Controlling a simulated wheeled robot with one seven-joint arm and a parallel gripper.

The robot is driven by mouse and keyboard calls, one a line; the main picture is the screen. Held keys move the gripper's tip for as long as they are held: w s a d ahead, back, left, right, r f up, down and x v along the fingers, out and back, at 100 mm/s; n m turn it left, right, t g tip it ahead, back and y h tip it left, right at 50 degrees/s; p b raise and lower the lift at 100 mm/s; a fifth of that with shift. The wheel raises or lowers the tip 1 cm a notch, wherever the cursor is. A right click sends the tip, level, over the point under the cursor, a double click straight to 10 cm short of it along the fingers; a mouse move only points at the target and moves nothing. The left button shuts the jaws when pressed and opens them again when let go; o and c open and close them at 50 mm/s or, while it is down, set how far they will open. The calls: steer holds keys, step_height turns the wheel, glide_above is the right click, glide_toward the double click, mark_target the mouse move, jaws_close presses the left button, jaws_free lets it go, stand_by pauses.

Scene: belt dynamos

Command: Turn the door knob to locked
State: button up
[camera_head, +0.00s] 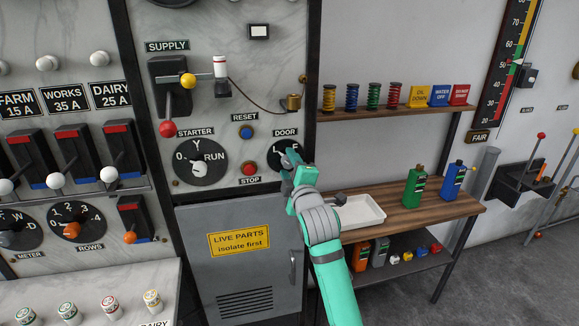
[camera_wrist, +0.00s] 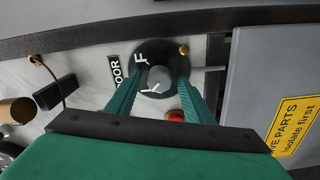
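The door knob (camera_wrist: 159,79) is a small grey knob on a round black dial (camera_wrist: 164,61) with letters F and L. A DOOR label (camera_wrist: 117,70) sits beside it in the wrist view. In the head view the dial (camera_head: 274,155) is partly hidden by my gripper (camera_head: 288,160), and the knob is covered. In the wrist view my gripper (camera_wrist: 163,80) is open, with one green finger on each side of the knob. Gaps show between fingers and knob. I cannot tell which letter the knob points to.
A red STOP button (camera_head: 249,168) and blue RESET button (camera_head: 246,132) sit left of the dial. A grey cabinet door (camera_head: 245,270) with a yellow sign is below. A bench (camera_head: 440,207) with a white tray (camera_head: 362,215) stands to the right.

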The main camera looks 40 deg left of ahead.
steer(key=v, duration=1.1)
steer(key=shift+a, duration=0.1)
stand_by(0.4)
steer(key=s+d+f+m+t+h, duration=0.2)
steer(key=s+d+f+m+h, duration=0.15)
steer(key=d+f+m, duration=0.4)
steer(key=s+d+f+m+t+h, duration=0.2)
steer(key=s+d+f+m, duration=0.25)
steer(key=f, duration=0.55)
steer(key=s+d+f+m+t+h, duration=0.2)
steer(key=s+d+f+m+h, duration=0.1)
steer(key=d+f+m, duration=0.5)
steer(key=s+d+f+m+h, duration=0.1)
steer(key=s+d+f, duration=0.2)
steer(key=s, duration=0.6)
steer(key=s+d+f+m+g+h, duration=0.1)
steer(key=s+d+f+m+h, duration=0.1)
steer(key=s+d, duration=0.5)
steer(key=s+d+f+m+g+h, duration=0.1)
steer(key=s+d+f, duration=0.3)
steer(key=s, duration=0.9)
steer(key=shift+s+d+m+h, duration=0.2)
steer(key=shift+d+m+h, duration=0.3)
steer(key=shift+h, duration=0.15)
